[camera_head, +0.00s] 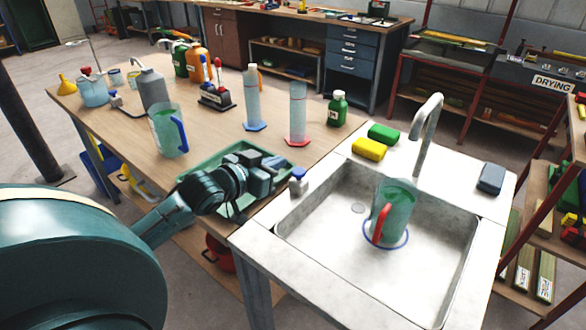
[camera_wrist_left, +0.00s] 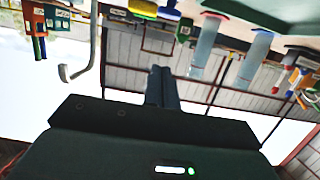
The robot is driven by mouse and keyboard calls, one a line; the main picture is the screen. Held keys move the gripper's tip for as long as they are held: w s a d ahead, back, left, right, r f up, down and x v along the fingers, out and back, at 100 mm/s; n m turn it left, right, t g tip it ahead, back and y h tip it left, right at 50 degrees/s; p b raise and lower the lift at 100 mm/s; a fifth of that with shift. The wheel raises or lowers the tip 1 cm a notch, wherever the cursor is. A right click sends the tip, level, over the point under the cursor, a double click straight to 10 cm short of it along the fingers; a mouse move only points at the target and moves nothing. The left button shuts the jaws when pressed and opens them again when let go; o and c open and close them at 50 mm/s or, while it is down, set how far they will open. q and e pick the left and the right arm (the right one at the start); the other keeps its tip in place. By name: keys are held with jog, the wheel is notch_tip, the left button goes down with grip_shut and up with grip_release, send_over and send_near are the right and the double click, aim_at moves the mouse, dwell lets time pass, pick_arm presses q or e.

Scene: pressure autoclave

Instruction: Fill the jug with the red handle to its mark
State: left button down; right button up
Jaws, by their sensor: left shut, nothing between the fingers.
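The jug with the red handle (camera_head: 392,206) stands upright in the sink basin (camera_head: 330,258), inside or on a blue ring (camera_head: 407,240) on its floor. Its body is translucent green; I cannot make out its mark or the level inside. The grey tap (camera_head: 432,112) rises behind the jug, and no stream shows from it. The tap also shows in the left wrist view (camera_wrist_left: 88,58). My left gripper (camera_head: 277,168) is shut and empty over the green tray, left of the sink, near a small blue-topped knob (camera_head: 297,181). Its closed fingers show in the wrist view (camera_wrist_left: 162,88). My right gripper is out of view.
A jug with a blue handle (camera_head: 167,132) stands on the wooden table. The green tray (camera_head: 186,180) lies below my left gripper. Two measuring cylinders, blue-based (camera_head: 252,100) and red-based (camera_head: 297,112), stand behind. Yellow (camera_head: 368,149) and green (camera_head: 383,133) sponges lie by the sink.

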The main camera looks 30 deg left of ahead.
pick_arm(q)
send_over(299, 172)
jog(key=s, duration=0.2)
jog(key=f, duration=0.5)
jog(key=shift+a+f, duration=0.15)
jog(key=shift+a, duration=0.1)
jog(key=shift+f, duration=0.15)
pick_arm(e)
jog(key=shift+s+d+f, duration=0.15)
pick_arm(q)
jog(key=shift+f, duration=0.1)
